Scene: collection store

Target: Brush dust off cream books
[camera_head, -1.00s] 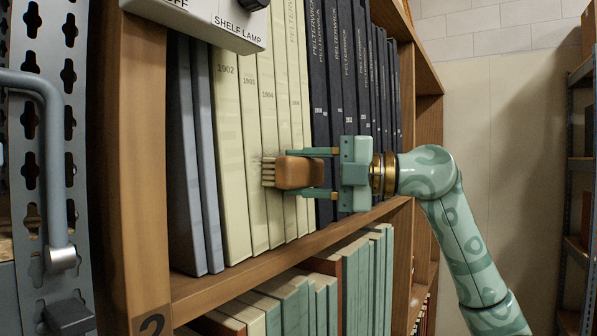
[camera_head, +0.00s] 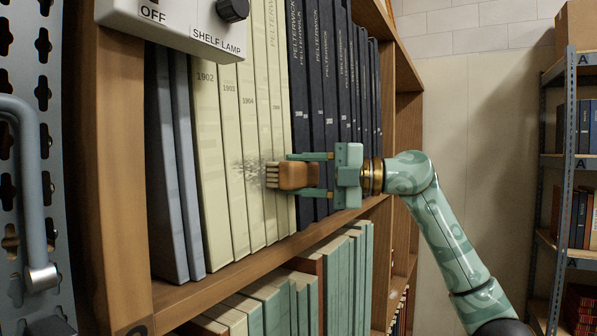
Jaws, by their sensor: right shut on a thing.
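The cream books (camera_head: 209,150) stand upright in a row on the wooden shelf, with year labels such as 1902, 1903 and 1904 on their spines. A grey patch of dust (camera_head: 250,172) shows across several of the spines. My right gripper (camera_head: 309,174) is shut on a brush (camera_head: 298,176) with a brown wooden handle. Its pale bristles (camera_head: 271,175) point left at the cream spines, beside the dust patch. I cannot tell whether they touch. My left gripper is not in view.
Blue-grey books (camera_head: 168,170) stand left of the cream ones, dark navy books (camera_head: 318,110) to the right. A shelf lamp switch box (camera_head: 180,28) overhangs the upper left. Green and cream books (camera_head: 270,300) fill the shelf below. A grey metal handle (camera_head: 35,200) is at far left.

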